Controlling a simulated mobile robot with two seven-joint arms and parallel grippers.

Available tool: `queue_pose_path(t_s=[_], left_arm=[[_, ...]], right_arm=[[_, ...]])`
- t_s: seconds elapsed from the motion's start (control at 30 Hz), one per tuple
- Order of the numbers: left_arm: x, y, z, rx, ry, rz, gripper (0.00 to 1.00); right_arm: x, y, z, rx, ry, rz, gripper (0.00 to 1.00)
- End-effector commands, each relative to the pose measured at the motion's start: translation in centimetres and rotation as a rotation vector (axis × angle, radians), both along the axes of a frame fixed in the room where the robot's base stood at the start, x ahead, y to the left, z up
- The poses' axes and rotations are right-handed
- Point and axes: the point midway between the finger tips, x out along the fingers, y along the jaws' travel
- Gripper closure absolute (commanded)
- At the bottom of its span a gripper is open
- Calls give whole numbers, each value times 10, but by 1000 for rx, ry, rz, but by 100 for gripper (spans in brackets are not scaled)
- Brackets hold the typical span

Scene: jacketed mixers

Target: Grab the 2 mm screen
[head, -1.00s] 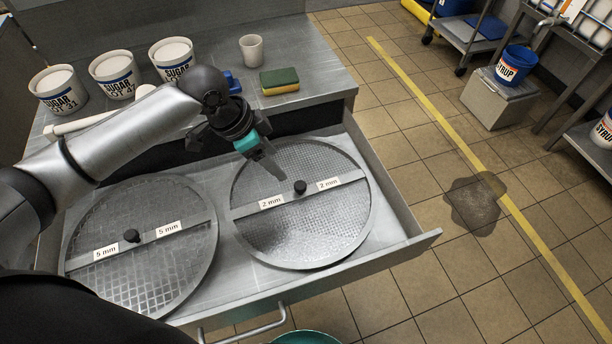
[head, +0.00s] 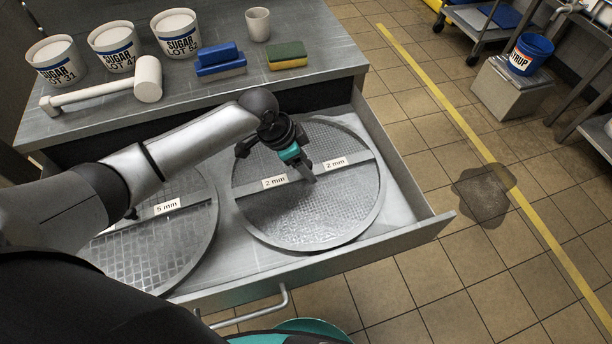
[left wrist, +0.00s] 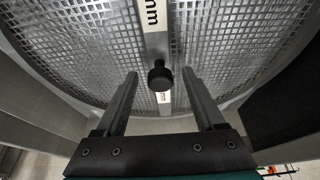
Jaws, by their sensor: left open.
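The 2 mm screen (head: 310,220) is a round metal mesh disc in the open drawer, on the right side, with a crossbar carrying two "2 mm" labels. My left gripper (head: 311,177) is over its middle and hides the knob in the head view. In the left wrist view the screen's mesh (left wrist: 100,45) fills the upper part, and its black knob (left wrist: 160,76) shows between the two open fingers (left wrist: 160,82), with gaps on both sides. The gripper is empty. My right gripper is not in view.
The 5 mm screen (head: 150,245) lies left in the same drawer (head: 405,228), partly behind my left arm. A dark puddle (head: 483,195) is on the floor.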

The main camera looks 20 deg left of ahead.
Motion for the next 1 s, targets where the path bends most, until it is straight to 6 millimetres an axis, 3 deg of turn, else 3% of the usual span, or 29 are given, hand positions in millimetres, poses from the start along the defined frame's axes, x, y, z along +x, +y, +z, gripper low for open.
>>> queue_pose_path(t_s=[0.33,0.9,1.0], left_arm=[[2,-3,-7,0,-2,0,30],[2,-2,-7,1,-2,0,94],[2,-2,-7,1,-2,1,100]], right_arm=[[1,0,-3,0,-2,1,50],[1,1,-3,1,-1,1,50],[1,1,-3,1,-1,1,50]])
